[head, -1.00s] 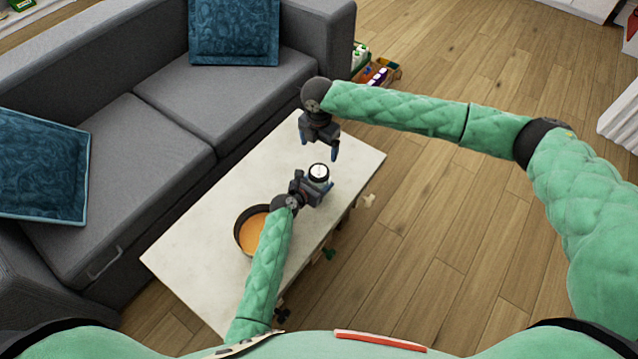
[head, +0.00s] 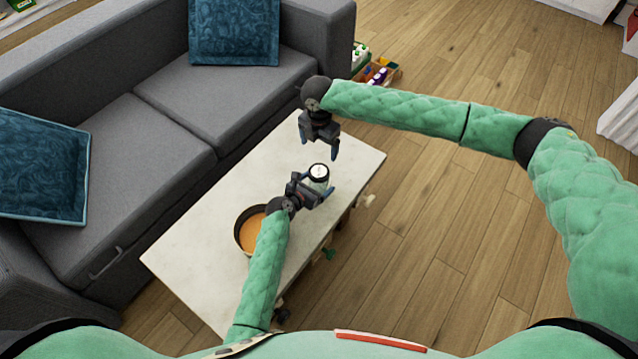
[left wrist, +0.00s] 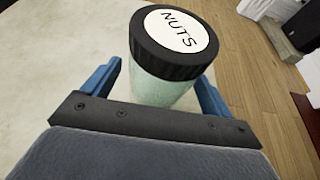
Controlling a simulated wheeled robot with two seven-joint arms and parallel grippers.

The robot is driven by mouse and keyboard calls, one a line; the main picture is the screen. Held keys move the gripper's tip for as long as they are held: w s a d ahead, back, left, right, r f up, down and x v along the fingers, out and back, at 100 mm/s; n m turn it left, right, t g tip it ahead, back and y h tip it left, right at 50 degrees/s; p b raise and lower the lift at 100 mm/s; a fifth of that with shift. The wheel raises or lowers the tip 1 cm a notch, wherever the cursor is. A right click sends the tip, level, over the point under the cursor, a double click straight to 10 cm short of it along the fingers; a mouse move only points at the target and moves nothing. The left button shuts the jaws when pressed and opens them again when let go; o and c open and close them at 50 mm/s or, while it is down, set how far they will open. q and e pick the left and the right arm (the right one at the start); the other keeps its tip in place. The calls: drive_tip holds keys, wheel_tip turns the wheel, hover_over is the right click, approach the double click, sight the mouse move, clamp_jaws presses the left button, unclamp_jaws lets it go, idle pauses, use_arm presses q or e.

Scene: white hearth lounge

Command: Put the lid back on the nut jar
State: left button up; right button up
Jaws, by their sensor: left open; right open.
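The nut jar (left wrist: 164,92) stands upright on the white table, with a pale glassy body. Its black lid (left wrist: 176,42) with a white "NUTS" label sits on top of it; the lid also shows in the head view (head: 318,171). My left gripper (left wrist: 160,82) is open, with a blue finger on each side of the jar; I cannot tell whether they touch it. In the head view my left gripper (head: 318,190) is beside the jar. My right gripper (head: 320,148) is open and empty, above the table just behind the jar.
A dark-rimmed bowl (head: 240,232) with orange contents is on the table (head: 195,255), beside my left forearm. The grey sofa (head: 150,135) runs along the table's left side. Toys (head: 377,74) lie on the floor beyond the table. The table's far right corner is clear.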

sight(313, 186)
use_arm(q)
drive_tip(key=v, duration=0.6)
drive_tip(key=shift+f, duration=0.1)
idle(0.4)
